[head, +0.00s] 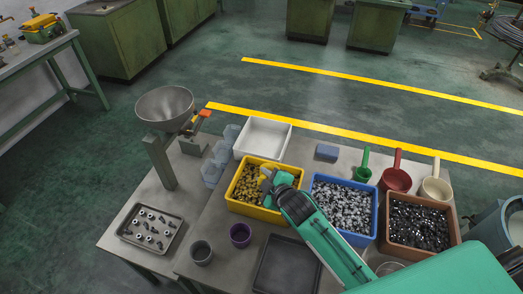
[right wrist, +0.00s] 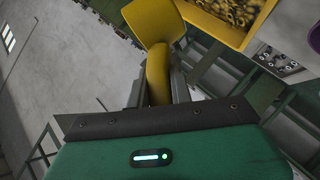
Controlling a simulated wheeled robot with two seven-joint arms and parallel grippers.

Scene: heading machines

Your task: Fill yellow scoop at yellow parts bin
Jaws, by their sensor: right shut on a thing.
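My right gripper (head: 268,184) is over the right part of the yellow parts bin (head: 234,206), which holds brass-coloured parts (head: 247,186). In the right wrist view, the gripper (right wrist: 160,85) is shut on the handle of the yellow scoop (right wrist: 158,70). The scoop's bowl shows at the top of that view, beside the wall of the yellow bin (right wrist: 210,30). I cannot see inside the bowl or tell whether it touches the parts. In the head view, only a small yellow bit of the scoop (head: 264,176) shows by the gripper. My left gripper is not in view.
Right of the yellow bin stand a blue bin (head: 356,238) and a brown bin (head: 400,252) with parts. Green (head: 363,174), red (head: 396,180) and cream (head: 436,188) scoops stand behind them. A white tray (head: 263,138) is behind the yellow bin, a purple cup (head: 240,235) in front.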

